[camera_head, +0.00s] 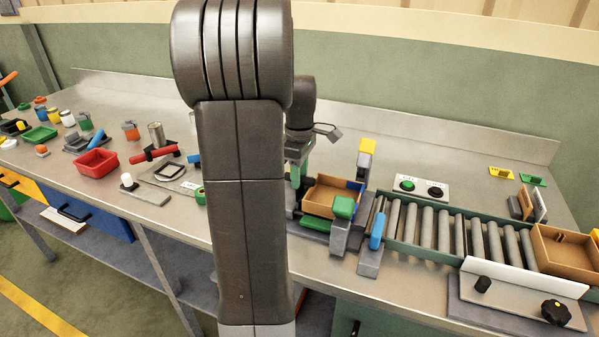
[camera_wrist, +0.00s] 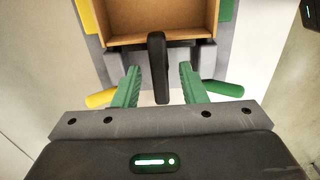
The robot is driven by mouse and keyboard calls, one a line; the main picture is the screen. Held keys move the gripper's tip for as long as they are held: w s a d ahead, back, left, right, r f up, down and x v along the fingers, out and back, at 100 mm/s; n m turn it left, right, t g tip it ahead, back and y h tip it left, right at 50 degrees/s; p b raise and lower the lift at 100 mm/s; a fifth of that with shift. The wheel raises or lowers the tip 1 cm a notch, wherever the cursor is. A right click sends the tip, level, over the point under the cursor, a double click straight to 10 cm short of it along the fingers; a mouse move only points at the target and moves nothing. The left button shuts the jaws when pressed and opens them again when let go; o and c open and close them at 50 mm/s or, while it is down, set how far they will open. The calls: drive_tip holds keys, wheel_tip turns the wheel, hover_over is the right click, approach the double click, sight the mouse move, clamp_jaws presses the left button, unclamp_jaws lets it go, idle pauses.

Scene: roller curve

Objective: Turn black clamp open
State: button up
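The black clamp (camera_wrist: 157,68) shows in the wrist view as an upright black bar in front of an open cardboard box (camera_wrist: 150,38). My gripper (camera_wrist: 159,82) has its two green fingers apart, one on each side of the black bar, with a visible gap on both sides. In the head view my gripper (camera_head: 298,180) points down at the left end of the box (camera_head: 322,202). My own arm hides part of that area, and I cannot make out the black clamp there.
Yellow (camera_wrist: 102,98) and green (camera_wrist: 222,88) handles lie close outside my fingers. In the head view, a green block (camera_head: 344,207) and a blue handle (camera_head: 377,231) stand near the box, and the roller conveyor (camera_head: 443,229) runs right to another box (camera_head: 566,255).

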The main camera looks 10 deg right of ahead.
clamp_jaws()
drive_tip(key=shift+m, duration=0.3)
drive_tip(key=m+p, duration=0.1)
drive_tip(key=m, duration=0.2)
drive_tip(key=shift+r+p, duration=0.15)
drive_tip(key=shift+p, duration=0.2)
drive_tip(key=m+p, duration=0.1)
drive_tip(key=m, duration=0.4)
drive_tip(key=shift+p, duration=0.35)
drive_tip(key=m+p, duration=0.1)
drive_tip(key=m, duration=0.3)
drive_tip(key=shift+m, duration=0.4)
drive_tip(key=shift+w+m+p, duration=0.1)
drive_tip(key=shift+m+p, duration=0.25)
drive_tip(key=shift+m, duration=1.95)
